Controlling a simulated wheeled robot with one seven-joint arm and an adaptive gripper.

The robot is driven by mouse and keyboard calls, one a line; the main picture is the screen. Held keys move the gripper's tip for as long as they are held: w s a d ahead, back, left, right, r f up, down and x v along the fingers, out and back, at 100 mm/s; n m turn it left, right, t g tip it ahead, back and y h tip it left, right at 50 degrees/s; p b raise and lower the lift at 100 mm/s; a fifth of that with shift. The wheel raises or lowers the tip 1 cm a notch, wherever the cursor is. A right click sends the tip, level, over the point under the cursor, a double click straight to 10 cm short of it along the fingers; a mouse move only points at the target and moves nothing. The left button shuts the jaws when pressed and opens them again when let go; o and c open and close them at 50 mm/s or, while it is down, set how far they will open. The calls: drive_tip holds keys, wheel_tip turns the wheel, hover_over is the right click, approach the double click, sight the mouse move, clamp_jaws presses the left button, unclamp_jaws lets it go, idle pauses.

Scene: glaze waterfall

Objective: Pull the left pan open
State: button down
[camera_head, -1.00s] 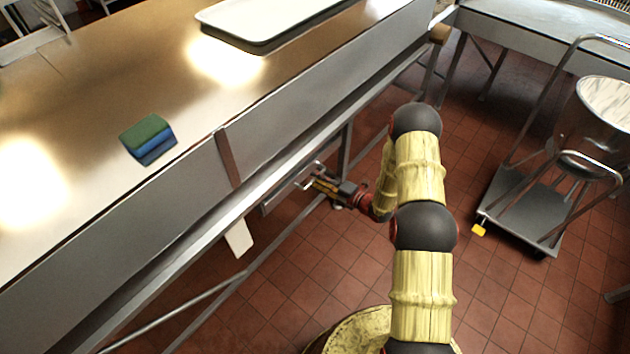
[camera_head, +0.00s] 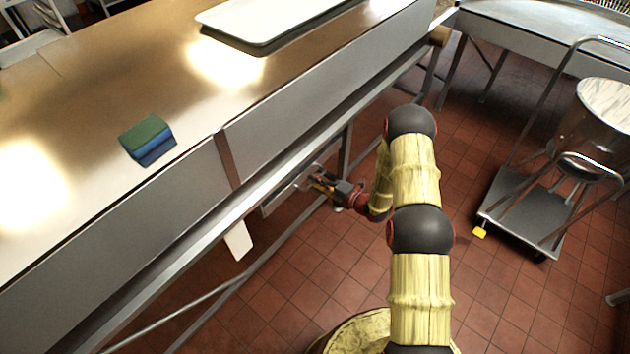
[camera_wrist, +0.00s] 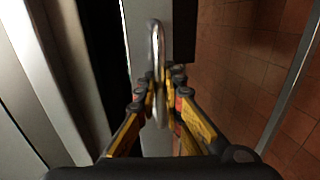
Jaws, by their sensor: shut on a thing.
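The pan's metal loop handle (camera_wrist: 156,45) stands between my fingers in the wrist view, on a light grey front (camera_wrist: 138,25). My gripper (camera_wrist: 160,88) is shut on this handle, with yellow and black fingers on both sides of it. In the head view my gripper (camera_head: 322,183) is low at the counter's front edge, under its overhang. The pan front (camera_head: 280,200) shows there only as a thin grey strip. Most of the pan is hidden under the counter, and I cannot tell how far it is out.
The steel counter (camera_head: 90,85) carries a green and blue sponge (camera_head: 148,140) and a white tray (camera_head: 265,18). A white flap (camera_head: 238,241) hangs under its edge. Red tiled floor between is open.

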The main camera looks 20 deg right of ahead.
idle(0.7)
drive_tip(key=f+p+v, duration=0.2)
drive_tip(key=f+v, duration=0.2)
drive_tip(key=v, duration=1.5)
drive_tip(key=s+d+f+p+v, duration=0.1)
drive_tip(key=f+p+v, duration=0.2)
drive_tip(key=v, duration=1.6)
drive_tip(key=shift+s+f+p, duration=0.2)
drive_tip(key=shift+f+p, duration=0.15)
drive_tip(key=shift+f, duration=0.1)
drive_tip(key=c, duration=1.9)
unclamp_jaws()
drive_tip(key=v, duration=1.2)
